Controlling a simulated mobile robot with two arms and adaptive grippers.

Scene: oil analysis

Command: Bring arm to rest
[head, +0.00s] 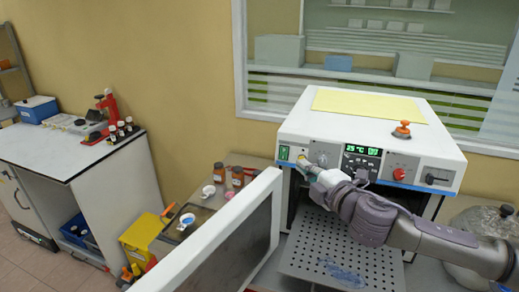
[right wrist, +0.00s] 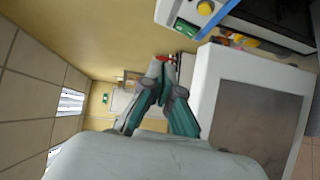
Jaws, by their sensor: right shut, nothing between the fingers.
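My right arm (head: 365,212) reaches in from the right across the front of a white oven (head: 290,125). My right gripper (head: 308,170) is in front of the left part of the oven's control panel, near a green switch (head: 284,153). I cannot tell whether it touches the panel. In the right wrist view the fingers (right wrist: 164,80) are closed together with nothing held. The oven door (head: 225,235) stands open toward the front left; it also shows in the right wrist view (right wrist: 255,115). My left gripper is not in view.
A perforated shelf (head: 300,262) extends from the oven below my right arm. A glass vessel (head: 478,222) stands at the right. Brown bottles (head: 238,176) and small dishes sit behind the door. A side bench (head: 60,150) with a red device stands at the left.

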